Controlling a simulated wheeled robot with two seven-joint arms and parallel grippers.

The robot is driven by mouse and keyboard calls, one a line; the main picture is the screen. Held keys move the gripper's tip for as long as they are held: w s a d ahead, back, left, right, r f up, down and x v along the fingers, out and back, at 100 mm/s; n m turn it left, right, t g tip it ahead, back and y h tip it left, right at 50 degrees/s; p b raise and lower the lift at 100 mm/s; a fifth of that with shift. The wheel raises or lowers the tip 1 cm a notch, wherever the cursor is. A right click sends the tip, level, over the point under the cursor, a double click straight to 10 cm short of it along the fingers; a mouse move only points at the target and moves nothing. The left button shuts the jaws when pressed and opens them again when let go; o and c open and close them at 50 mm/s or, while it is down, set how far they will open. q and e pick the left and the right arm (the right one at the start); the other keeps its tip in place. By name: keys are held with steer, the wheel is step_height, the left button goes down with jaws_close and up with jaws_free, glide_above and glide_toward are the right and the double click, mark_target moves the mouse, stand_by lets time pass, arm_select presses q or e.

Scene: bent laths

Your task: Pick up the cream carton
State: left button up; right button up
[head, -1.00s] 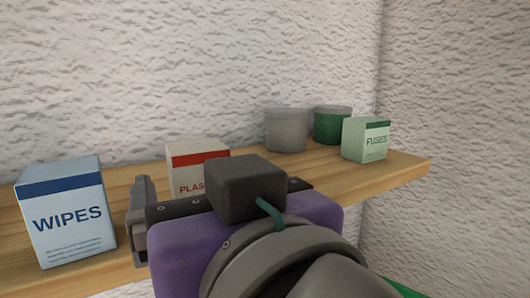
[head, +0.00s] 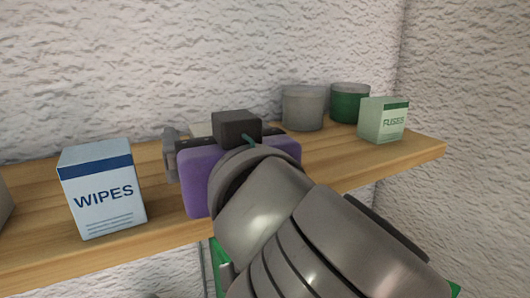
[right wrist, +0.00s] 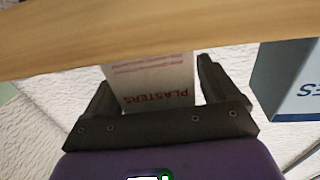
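The cream carton, with red "PLASTERS" lettering, stands on the wooden shelf. In the head view only a pale bit of its top (head: 202,130) shows behind my right gripper (head: 170,150). In the right wrist view the carton (right wrist: 155,85) appears upside down between the two fingers of my right gripper (right wrist: 155,88). The fingers are open, one on each side of it, with what looks like a narrow gap on the right of that picture. Contact on the left side is hard to tell. My left gripper is not in view.
The wooden shelf (head: 375,165) runs along a rough white wall. A blue-and-white WIPES box (head: 102,190) stands left of my right gripper. A grey tub (head: 303,108), a green tub (head: 350,103) and a pale green FUSES box (head: 383,120) stand to the right.

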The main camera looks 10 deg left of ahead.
steer(key=c, duration=1)
steer(key=shift+r, duration=0.15)
step_height(320, 180, up, 8)
steer(key=shift+f+p, duration=0.2)
steer(key=shift+p, duration=0.8)
steer(key=shift+r, duration=1)
